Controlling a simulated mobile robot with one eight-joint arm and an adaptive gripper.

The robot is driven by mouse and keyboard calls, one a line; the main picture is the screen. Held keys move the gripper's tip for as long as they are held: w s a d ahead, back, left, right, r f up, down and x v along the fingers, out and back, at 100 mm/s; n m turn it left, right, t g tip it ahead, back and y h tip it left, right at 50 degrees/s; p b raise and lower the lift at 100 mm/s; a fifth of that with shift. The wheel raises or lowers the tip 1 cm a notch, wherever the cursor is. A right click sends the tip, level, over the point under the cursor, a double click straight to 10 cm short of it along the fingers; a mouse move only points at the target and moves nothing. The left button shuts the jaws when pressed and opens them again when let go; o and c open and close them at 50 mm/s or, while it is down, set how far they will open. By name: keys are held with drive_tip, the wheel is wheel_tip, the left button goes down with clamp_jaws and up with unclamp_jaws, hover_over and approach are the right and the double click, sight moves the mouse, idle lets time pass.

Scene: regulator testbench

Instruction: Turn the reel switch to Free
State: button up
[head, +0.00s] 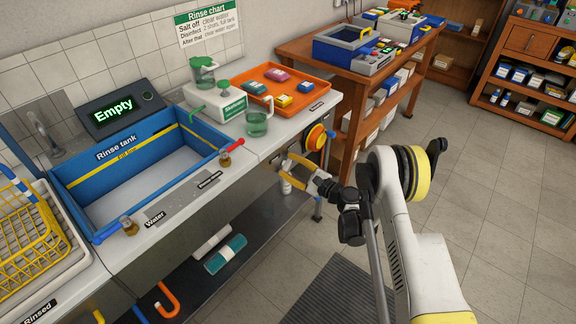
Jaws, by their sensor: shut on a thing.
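My gripper (288,172), with yellow fingers, is at the front of the counter's right end, just below the worktop. It is shut on a small part there, which I take to be the reel switch; the fingers hide most of it. Its setting and any Free label cannot be read. The orange and yellow hose reel (317,137) is mounted on the counter's end, up and to the right of my gripper and apart from it.
The blue rinse tank (75,185) is sunk in the counter, beside a display (122,111) reading Empty. An orange tray (306,99) and a green jug (257,122) stand above my gripper. A wooden bench (300,47) stands behind. The floor at right is clear.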

drive_tip(key=n, duration=0.4)
drive_tip(key=shift+n, duration=0.4)
drive_tip(key=n, duration=0.9)
drive_tip(key=shift+n, duration=2.1)
drive_tip(key=o, duration=1.2)
drive_tip(key=shift+c, duration=0.2)
